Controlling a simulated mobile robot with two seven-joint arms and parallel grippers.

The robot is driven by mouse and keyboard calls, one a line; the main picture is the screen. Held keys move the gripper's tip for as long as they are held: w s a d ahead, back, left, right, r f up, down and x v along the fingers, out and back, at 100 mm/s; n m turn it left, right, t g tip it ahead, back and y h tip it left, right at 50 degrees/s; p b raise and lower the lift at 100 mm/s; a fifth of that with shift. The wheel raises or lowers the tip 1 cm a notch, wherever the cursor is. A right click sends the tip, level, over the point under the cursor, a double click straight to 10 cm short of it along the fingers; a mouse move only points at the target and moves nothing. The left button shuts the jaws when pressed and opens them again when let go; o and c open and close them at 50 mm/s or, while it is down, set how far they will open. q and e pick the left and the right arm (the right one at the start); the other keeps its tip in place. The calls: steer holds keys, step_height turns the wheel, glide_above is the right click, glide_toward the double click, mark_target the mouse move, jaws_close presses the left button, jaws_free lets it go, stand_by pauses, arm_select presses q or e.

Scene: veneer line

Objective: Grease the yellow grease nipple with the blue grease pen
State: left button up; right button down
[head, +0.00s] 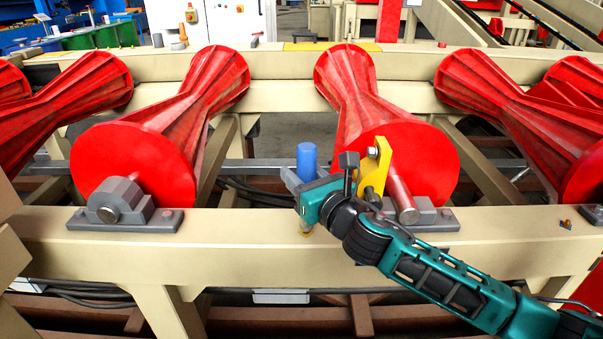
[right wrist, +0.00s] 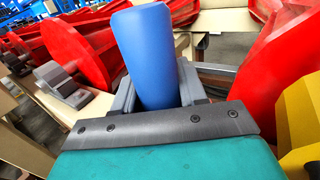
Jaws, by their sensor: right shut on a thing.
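My right gripper (head: 298,182) is shut on the blue grease pen (head: 307,160), above the cream beam's front edge. The pen stands roughly upright, its blue body rising above the fingers. In the right wrist view the blue pen (right wrist: 150,50) sits between the grey fingers (right wrist: 158,92); its lower end is hidden. A small yellow-brass bit (head: 305,232) shows just below the gripper at the beam; I cannot tell whether it is the nipple or the pen's tip. Another small brass-coloured piece (head: 565,224) lies on the beam at the right. My left gripper is out of view.
Red ribbed rollers (head: 400,155) rest in grey bearing blocks (head: 125,205) on the cream beam (head: 220,235). A yellow bracket (head: 383,160) stands by the right-centre bearing, close to my right wrist. Between the middle rollers is an open gap with dark cables (head: 250,192).

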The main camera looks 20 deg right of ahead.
steer(key=shift+f+b, duration=0.4)
steer(key=shift+f, duration=0.3)
steer(key=shift+r+p, duration=0.55)
steer(key=shift+p, duration=0.15)
stand_by(0.4)
steer(key=shift+f+b, duration=0.45)
steer(key=shift+f, duration=0.1)
stand_by(0.5)
steer(key=shift+r+p, duration=0.55)
steer(key=shift+p, duration=0.15)
steer(key=shift+f+b, duration=0.35)
steer(key=shift+f, duration=0.15)
stand_by(0.6)
stand_by(0.3)
steer(key=shift+r+p, duration=0.55)
steer(key=shift+p, duration=0.1)
